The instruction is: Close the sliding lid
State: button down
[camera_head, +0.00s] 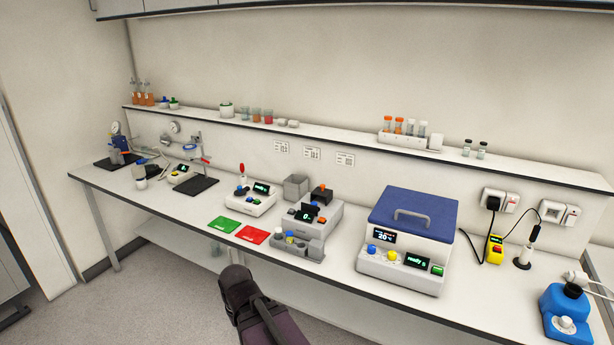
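A white bench device (400,271) stands right of the middle of the bench, with a blue lid (413,210) on top. The lid has a grey bar handle (411,216) and appears to cover the device's top; I cannot tell whether it is fully shut. The device's front has a small screen reading about 20, coloured knobs and a green display reading "ready". A dark part of my arm shows at the bottom, in front of the bench and apart from the device. No gripper fingers can be made out.
A grey device with a display (305,217) stands left of the lidded device. Red (252,234) and green (223,224) mats lie near the front edge. A yellow switch box (494,249) and blue device (567,312) stand to the right. A shelf (340,145) with tubes runs behind.

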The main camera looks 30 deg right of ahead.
aim_at(321, 191)
jog(key=i, duration=0.85)
jog(key=z, duration=0.5)
jog(key=i, duration=0.55)
jog(key=z, duration=0.35)
